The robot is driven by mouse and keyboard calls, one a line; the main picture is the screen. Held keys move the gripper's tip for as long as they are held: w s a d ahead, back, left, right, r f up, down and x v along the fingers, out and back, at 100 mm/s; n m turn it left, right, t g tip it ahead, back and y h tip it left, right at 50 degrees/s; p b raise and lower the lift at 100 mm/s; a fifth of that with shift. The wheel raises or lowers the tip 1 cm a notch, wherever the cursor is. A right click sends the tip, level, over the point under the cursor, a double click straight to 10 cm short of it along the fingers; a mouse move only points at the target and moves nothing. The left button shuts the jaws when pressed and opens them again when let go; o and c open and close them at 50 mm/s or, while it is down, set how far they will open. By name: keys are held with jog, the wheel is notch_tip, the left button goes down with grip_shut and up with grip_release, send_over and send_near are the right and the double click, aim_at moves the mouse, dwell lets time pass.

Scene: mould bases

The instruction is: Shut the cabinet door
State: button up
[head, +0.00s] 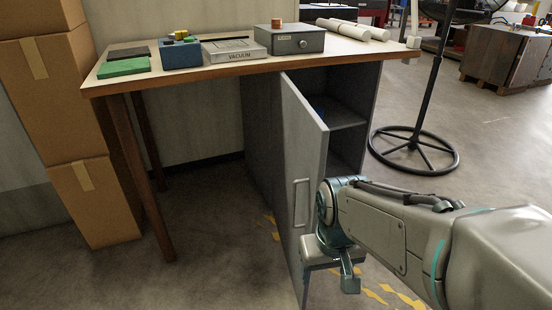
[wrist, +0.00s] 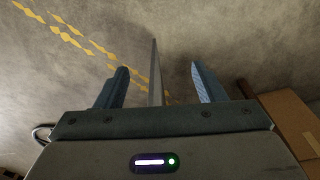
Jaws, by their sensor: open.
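The grey cabinet door (head: 305,150) stands open, swung out towards me from the cabinet's left side. Its bar handle (head: 300,203) is on the left face. The cabinet (head: 262,125) is under the workbench, with its inside and a shelf (head: 345,118) showing. My gripper (head: 328,278) is low at the door's free edge; one finger shows right of the door, the other is hidden. In the wrist view my gripper (wrist: 158,70) is open, and the door (wrist: 156,80) appears edge-on between the two fingers, with gaps on both sides. I cannot tell whether anything touches.
The workbench top (head: 215,80) holds a vacuum box, a small grey box, blocks and rolls. Cardboard boxes (head: 100,200) are stacked at left, beside a bench leg (head: 153,185). A fan stand's round base (head: 413,150) is right of the cabinet.

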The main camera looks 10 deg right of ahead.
jog(key=w+r+n+p, duration=0.2)
jog(key=p, duration=0.1)
jog(key=w+r+g+p, duration=0.1)
jog(key=w+r+p, duration=0.1)
jog(key=shift+w+a+n+h, duration=0.1)
jog(key=shift+a+n+h, duration=0.25)
jog(key=shift+n+h, duration=0.05)
grip_shut()
jog(key=w+a+r+n+h+p, duration=0.1)
jog(key=w+a+n+h+p, duration=0.35)
jog(key=w+n+p, duration=0.45)
jog(key=w+a+r+n+h+p, duration=0.1)
jog(key=w+a+n+h+p, duration=0.3)
jog(key=w+a+n+p, duration=0.5)
jog(key=m+p, duration=0.2)
send_near(313, 206)
jog(key=shift+x, duration=2.9)
